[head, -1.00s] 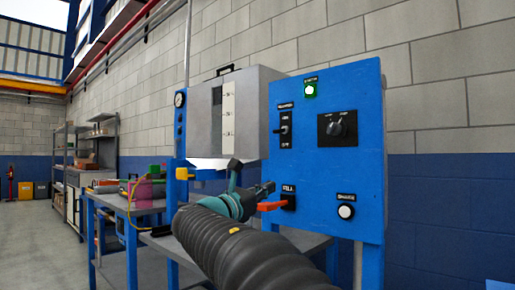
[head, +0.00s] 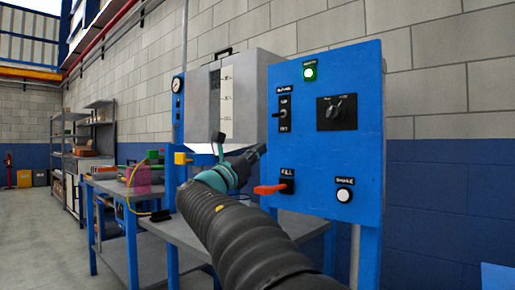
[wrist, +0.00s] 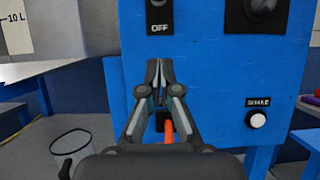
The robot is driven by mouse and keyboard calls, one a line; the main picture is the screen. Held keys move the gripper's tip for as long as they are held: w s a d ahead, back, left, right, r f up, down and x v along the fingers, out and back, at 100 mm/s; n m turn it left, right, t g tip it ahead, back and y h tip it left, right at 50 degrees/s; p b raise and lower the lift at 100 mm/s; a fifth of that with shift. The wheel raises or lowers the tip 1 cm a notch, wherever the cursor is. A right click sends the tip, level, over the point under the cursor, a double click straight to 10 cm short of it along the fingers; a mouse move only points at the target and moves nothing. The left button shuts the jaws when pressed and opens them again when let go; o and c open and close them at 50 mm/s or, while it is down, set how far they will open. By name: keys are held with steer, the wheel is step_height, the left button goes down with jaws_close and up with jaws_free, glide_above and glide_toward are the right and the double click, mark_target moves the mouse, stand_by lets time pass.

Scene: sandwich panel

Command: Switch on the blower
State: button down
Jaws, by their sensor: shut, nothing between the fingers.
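The blower switch (head: 283,114) is a small black toggle on the upper left of the blue panel (head: 355,90), with small labels above and below it. Its lower part with the OFF label (wrist: 160,27) shows at the top edge of the wrist view; the rest is cut off there. My gripper (head: 262,149) is shut and empty. It is in front of the panel's left edge, below and left of the switch and apart from it. In the wrist view the closed fingertips of my gripper (wrist: 158,64) point up toward the OFF label.
A red FILL lever (head: 270,189) sticks out below my gripper. A SHAKE button (head: 344,195), a black rotary knob (head: 337,112) and a lit green lamp (head: 310,71) are also on the panel. A grey hopper (head: 240,95) stands left of it.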

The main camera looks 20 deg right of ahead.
mark_target(279, 114)
steer(key=p+x, duration=0.1)
steer(key=x, duration=0.6)
steer(key=shift+d+r, duration=0.3)
steer(key=shift+r, duration=0.05)
steer(key=shift+s+a+r, duration=0.1)
steer(key=shift+a+r, duration=0.15)
steer(key=shift+r, duration=0.6)
steer(key=shift+a+r, duration=0.25)
steer(key=shift+r, duration=0.55)
